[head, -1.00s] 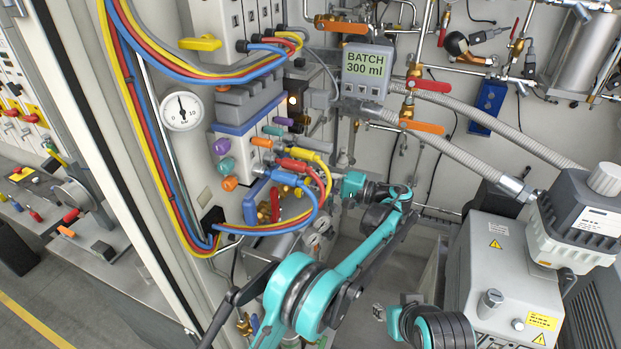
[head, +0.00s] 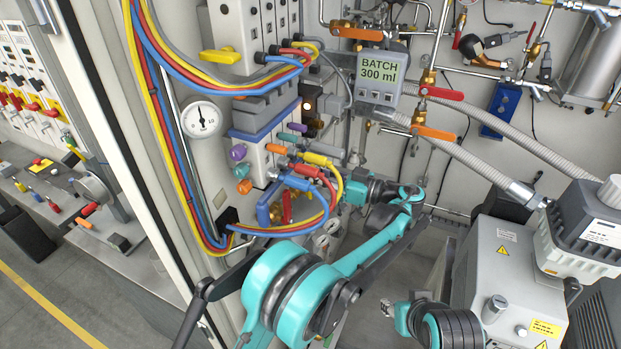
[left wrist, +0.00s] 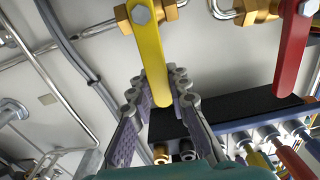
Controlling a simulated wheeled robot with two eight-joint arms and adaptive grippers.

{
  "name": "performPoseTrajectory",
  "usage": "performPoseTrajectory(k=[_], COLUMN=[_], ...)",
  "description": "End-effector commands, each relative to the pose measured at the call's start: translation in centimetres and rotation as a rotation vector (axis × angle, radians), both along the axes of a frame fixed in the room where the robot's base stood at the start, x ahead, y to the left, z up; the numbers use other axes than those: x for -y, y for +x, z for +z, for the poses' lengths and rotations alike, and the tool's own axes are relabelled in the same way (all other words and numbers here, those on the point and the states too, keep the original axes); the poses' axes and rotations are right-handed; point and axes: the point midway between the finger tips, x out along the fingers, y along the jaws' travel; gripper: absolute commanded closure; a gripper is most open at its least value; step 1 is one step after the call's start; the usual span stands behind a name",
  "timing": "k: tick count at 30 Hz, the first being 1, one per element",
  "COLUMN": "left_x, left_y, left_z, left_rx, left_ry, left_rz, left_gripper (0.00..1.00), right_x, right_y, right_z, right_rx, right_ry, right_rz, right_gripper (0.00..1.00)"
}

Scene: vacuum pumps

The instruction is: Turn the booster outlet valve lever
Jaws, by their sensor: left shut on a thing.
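In the left wrist view, a yellow lever (left wrist: 149,45) is fixed by a bolt to a brass valve (left wrist: 115,20) on a metal pipe. It hangs down between the two fingers of my left gripper (left wrist: 165,98), which is shut on its lower end. In the head view, my teal left arm reaches toward the hose cluster at the middle; its fingers and the held lever cannot be made out there. No label shows which valve is the booster outlet.
A red lever (left wrist: 292,50) hangs to the right of the yellow one, near a dark block (left wrist: 236,114) with coloured hoses below. In the head view, looped hoses (head: 300,230) crowd the arm. A batch display (head: 380,75) and a grey pump (head: 500,270) stand to the right.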

Motion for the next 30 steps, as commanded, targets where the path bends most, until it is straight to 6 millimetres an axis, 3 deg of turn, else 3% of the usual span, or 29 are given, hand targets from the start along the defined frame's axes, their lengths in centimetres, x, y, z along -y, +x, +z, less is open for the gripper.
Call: performPoseTrajectory(k=[1,2,4,16,30], left_x=[-0.2,-0.1,-0.1,0.1,1.7], left_y=[-0.5,-0.4,-0.3,-0.3,-1.0], left_z=[-0.4,-0.3,-0.2,-0.2,-0.2], left_rx=[0.06,0.051,0.046,0.043,0.043], left_ry=[-0.028,-0.024,-0.022,-0.021,-0.021], left_rz=[0.0,0.001,0.001,0.001,0.0], left_gripper=[1.0,0.76,0.61,0.61,0.61], right_x=[0.0,0.0,0.0,0.0,0.0], right_y=[0.0,0.0,0.0,0.0,0.0], right_z=[-0.5,-0.3,-0.2,-0.2,-0.3], right_rx=[0.0,0.0,0.0,0.0,0.0], right_ry=[0.0,0.0,0.0,0.0,0.0], right_rz=[0.0,0.0,0.0,0.0,0.0], right_gripper=[0.6,0.6,0.6,0.6,0.6])
